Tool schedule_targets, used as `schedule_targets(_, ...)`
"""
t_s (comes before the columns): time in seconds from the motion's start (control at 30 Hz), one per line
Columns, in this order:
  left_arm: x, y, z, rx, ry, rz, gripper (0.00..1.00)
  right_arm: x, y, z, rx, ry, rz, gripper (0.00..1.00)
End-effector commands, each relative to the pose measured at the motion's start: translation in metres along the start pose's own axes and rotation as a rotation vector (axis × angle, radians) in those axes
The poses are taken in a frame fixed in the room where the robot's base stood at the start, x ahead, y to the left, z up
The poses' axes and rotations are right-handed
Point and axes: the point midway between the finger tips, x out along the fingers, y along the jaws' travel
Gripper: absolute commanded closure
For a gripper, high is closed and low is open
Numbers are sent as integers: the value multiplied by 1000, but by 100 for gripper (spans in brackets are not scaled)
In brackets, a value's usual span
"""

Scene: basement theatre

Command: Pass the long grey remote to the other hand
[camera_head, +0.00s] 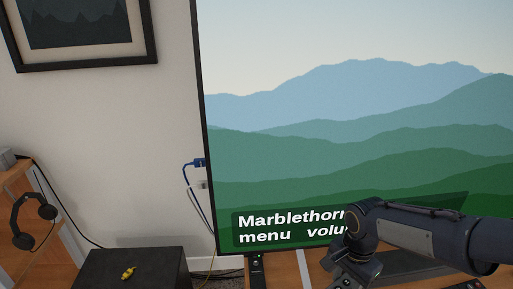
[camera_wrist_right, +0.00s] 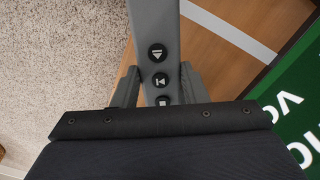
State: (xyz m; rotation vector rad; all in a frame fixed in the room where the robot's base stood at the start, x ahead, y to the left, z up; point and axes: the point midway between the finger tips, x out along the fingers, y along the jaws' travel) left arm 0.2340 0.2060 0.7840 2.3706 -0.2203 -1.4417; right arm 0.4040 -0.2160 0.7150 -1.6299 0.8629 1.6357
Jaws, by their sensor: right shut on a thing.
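The long grey remote (camera_wrist_right: 153,22) shows in the right wrist view, with round black buttons carrying white symbols. It runs from the top edge of that view down between the fingers of my right gripper (camera_wrist_right: 158,84). The right gripper is shut on it, one finger on each side. The gripper body hides the remote's lower part. In the head view my right gripper (camera_head: 350,274) is at the bottom edge, in front of the screen, and I cannot make out the remote there. My left gripper is not in view.
A large screen (camera_head: 350,120) stands behind my right arm, above a wooden cabinet (camera_head: 290,268). A dark box (camera_head: 150,262) with a small yellow object (camera_head: 128,272) stands at lower left. Headphones (camera_head: 32,215) hang at a wooden shelf. Cables run along the wall.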

Motion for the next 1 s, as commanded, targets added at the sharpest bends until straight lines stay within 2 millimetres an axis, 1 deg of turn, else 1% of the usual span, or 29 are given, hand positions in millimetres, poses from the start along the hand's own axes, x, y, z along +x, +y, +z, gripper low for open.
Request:
schedule_targets(0.1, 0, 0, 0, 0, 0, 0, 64, 5, -14, -6, -209, -1, 2, 86)
schedule_targets(0.3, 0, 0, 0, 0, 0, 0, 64, 13, -36, -14, -566, 1, 1, 86)
schedule_targets(0.57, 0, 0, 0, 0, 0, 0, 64, 24, -62, -23, -981, 3, 3, 86)
schedule_targets(0.6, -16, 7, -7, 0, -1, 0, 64, 8, -61, -23, -982, 4, 3, 86)
schedule_targets(0.87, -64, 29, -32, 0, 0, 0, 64, -24, -57, -22, -973, 5, 8, 86)
schedule_targets(1.0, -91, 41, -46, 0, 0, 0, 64, -42, -54, -20, -974, 5, 10, 86)
